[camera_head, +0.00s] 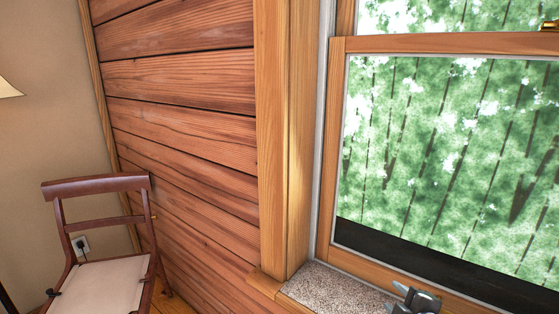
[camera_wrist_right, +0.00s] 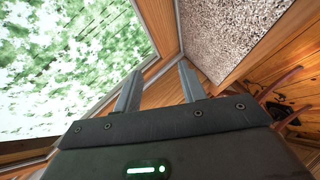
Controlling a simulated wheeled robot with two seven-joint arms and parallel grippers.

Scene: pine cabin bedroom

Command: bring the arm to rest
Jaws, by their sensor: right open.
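My right gripper (camera_head: 416,298) shows at the bottom edge of the head view, in front of the window's lower frame and beside the speckled sill. In the right wrist view the same gripper (camera_wrist_right: 160,76) has its two grey fingers apart, with nothing between them. Only its tip end shows in the head view; the rest of my right arm is out of the picture. My left gripper is in neither view.
The window (camera_head: 450,150) and its speckled sill (camera_head: 335,289) are close to my right gripper. A plank wall (camera_head: 180,90) is left of the window. A dark wooden chair (camera_head: 100,283) with a pale seat stands at the lower left. A lampshade (camera_head: 6,88) shows at the left edge.

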